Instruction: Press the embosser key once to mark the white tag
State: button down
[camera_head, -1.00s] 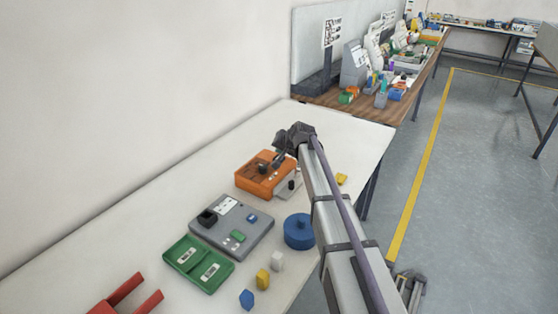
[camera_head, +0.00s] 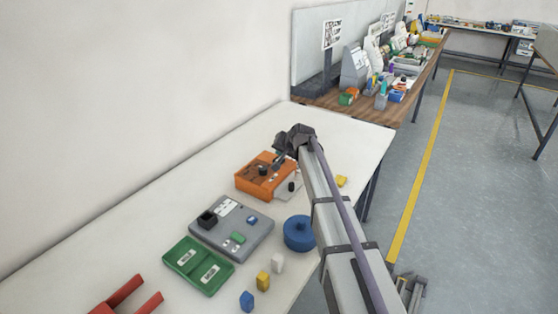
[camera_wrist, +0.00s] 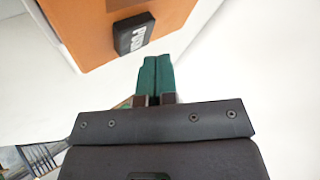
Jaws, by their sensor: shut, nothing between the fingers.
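The orange box (camera_head: 250,184), which I take to be the embosser, sits on the white table with dark parts on top. In the wrist view the orange box (camera_wrist: 95,30) fills the top left. A black key (camera_wrist: 134,34) with white lettering is on it. My gripper (camera_head: 279,163) is over the box's right side in the head view. In the wrist view my gripper (camera_wrist: 155,62) is shut and empty, its teal fingertips just below the key, with a visible gap. A small white piece (camera_head: 277,263) stands near the front edge; whether it is the tag I cannot tell.
A grey panel (camera_head: 232,240), a green tray (camera_head: 197,265) and a blue round container (camera_head: 298,234) are nearer. Yellow (camera_head: 263,281) and blue (camera_head: 247,301) pieces stand by the white one. A red object (camera_head: 125,291) is at the bottom left. The far table end is clear.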

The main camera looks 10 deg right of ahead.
dwell(0.7)
jog(key=shift+f+b, duration=0.4)
jog(key=shift+b, duration=0.05)
jog(key=shift+f+b, duration=0.6)
dwell(0.6)
jog(key=shift+r+p, duration=1)
jog(key=shift+p, duration=0.05)
notch_tip(320, 180, up, 5)
jog(key=p, duration=0.5)
jog(key=shift+r, duration=0.1)
